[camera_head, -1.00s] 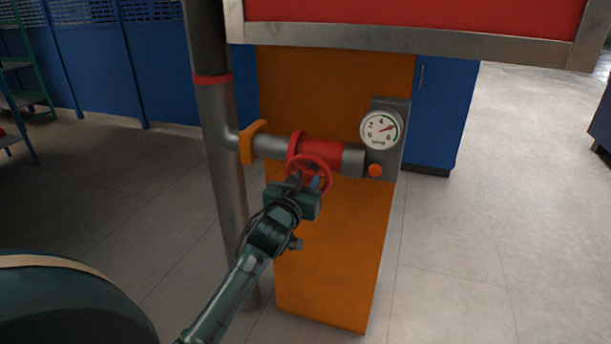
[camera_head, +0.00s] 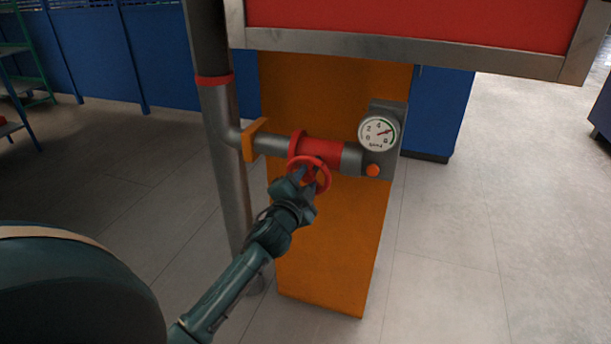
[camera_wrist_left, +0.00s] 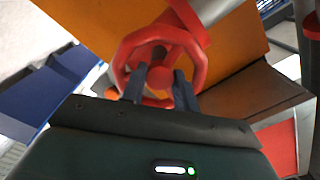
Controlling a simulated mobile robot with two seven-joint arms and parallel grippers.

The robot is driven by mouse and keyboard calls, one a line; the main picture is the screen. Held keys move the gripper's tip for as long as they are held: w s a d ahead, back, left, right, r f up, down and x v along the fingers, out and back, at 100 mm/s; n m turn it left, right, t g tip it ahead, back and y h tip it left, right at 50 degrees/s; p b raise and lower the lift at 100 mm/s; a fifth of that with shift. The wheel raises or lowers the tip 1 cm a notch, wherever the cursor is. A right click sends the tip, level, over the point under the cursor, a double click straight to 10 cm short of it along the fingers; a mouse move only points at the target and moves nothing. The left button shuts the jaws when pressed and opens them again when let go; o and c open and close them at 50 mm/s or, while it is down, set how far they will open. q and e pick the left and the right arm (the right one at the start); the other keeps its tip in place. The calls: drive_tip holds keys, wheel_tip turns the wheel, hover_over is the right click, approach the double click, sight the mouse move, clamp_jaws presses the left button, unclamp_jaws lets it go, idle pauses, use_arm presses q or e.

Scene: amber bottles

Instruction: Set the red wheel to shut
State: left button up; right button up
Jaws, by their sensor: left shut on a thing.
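The red wheel (camera_head: 322,168) is mounted on the front of a red valve section of a grey pipe, before an orange panel. My left gripper (camera_head: 306,178) is shut on the wheel at its lower left in the head view. In the left wrist view the wheel (camera_wrist_left: 192,52) shows its round rim and hub, with the two fingers (camera_wrist_left: 162,90) at its lower rim. The palm hides part of the scene there. The gauge (camera_head: 379,133) right of the wheel has a needle pointing up to the right. My right gripper is not in view.
An orange-red button (camera_head: 372,170) sits under the gauge. The vertical grey pipe (camera_head: 228,170) stands left of the wheel. A red board with a metal frame (camera_head: 400,42) overhangs above. The floor at the right (camera_head: 470,230) is clear.

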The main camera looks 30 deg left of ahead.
use_arm(q)
drive_tip(key=m+p, duration=0.1)
drive_tip(key=m, duration=0.5)
drive_tip(key=shift+p, duration=0.4)
drive_tip(key=m, duration=0.2)
drive_tip(key=shift+m+p, duration=0.3)
drive_tip(key=shift+m, duration=0.6)
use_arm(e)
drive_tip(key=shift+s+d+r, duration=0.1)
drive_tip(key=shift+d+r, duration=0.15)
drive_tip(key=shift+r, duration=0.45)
use_arm(q)
drive_tip(key=shift+m, duration=0.3)
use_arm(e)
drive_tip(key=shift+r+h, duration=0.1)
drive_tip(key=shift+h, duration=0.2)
use_arm(q)
drive_tip(key=o, duration=0.7)
